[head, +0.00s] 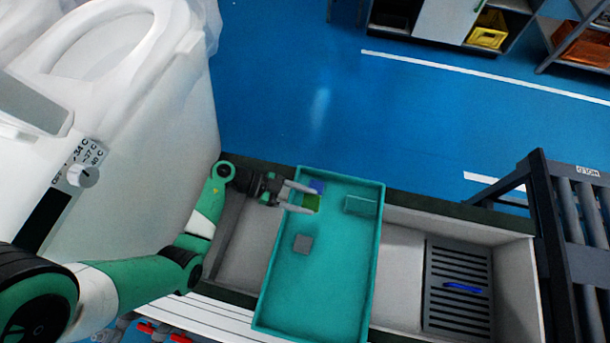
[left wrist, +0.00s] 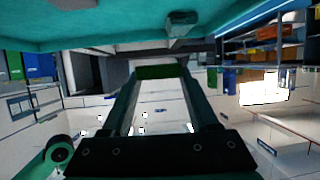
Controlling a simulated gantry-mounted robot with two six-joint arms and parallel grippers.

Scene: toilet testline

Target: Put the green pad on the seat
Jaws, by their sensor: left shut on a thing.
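The green pad (head: 311,203) is between the fingertips of my left gripper (head: 300,198), over the upper left part of the teal tray (head: 318,291). In the left wrist view the green pad (left wrist: 157,72) spans the tips of the two fingers, and the gripper (left wrist: 160,80) is shut on it. I cannot tell how far the pad is above the tray floor. The white toilet with its seat (head: 62,84) stands at the upper left, apart from the gripper. My right gripper is not in view.
In the tray are a blue pad (head: 317,186), a grey pad (head: 303,243) and a teal block (head: 361,206). A dark slotted grate (head: 458,309) with a blue object (head: 463,287) lies to the right. A dark rack (head: 575,235) stands at the right edge. Open blue floor lies behind.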

